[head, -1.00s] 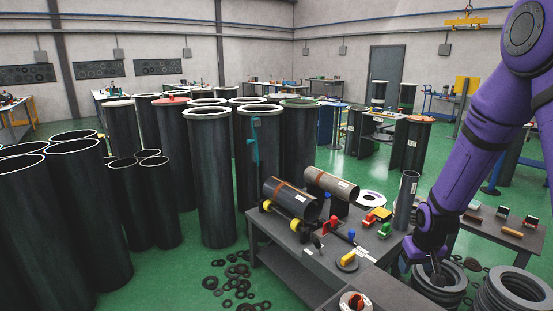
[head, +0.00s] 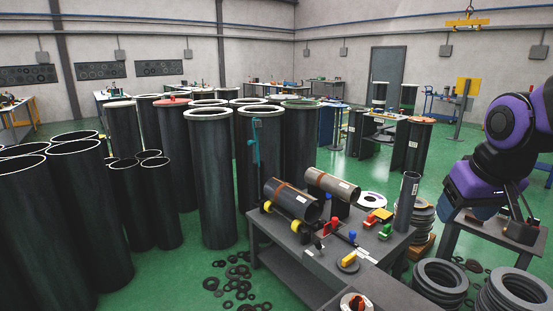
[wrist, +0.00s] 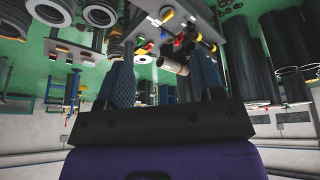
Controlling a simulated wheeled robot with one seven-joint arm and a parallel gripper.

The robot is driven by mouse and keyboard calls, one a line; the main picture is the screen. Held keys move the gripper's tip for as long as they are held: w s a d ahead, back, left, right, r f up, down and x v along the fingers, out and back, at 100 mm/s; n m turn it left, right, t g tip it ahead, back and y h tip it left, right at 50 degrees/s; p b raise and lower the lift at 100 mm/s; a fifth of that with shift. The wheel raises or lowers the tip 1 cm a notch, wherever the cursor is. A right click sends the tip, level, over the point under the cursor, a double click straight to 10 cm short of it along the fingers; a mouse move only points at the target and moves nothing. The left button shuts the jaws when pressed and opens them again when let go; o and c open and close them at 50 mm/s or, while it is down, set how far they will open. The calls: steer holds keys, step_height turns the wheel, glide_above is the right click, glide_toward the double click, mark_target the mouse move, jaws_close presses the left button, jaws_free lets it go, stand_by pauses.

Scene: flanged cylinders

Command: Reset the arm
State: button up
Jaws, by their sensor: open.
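My gripper (wrist: 162,64) shows in the wrist view, which is upside down. Its two blue textured fingers stand well apart, with nothing held between them. In the head view my purple and black arm is folded at the right edge, above a small side table; its fingers cannot be made out there. The dark workbench (head: 288,251) lies to the left of my arm, apart from it.
Two pipes, a dark one (head: 291,199) and a grey one (head: 330,186), lie on the bench among small coloured tools. Stacked grey rings (head: 440,280) stand on the floor below my arm. Tall flanged cylinders (head: 211,180) fill the left and middle.

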steer(key=s+a+r, duration=0.1)
steer(key=s+r, duration=0.3)
steer(key=s, duration=0.7)
steer(key=shift+s+a+r+t, duration=0.15)
steer(key=shift+a+r+t, duration=0.2)
steer(key=shift+t, duration=0.05)
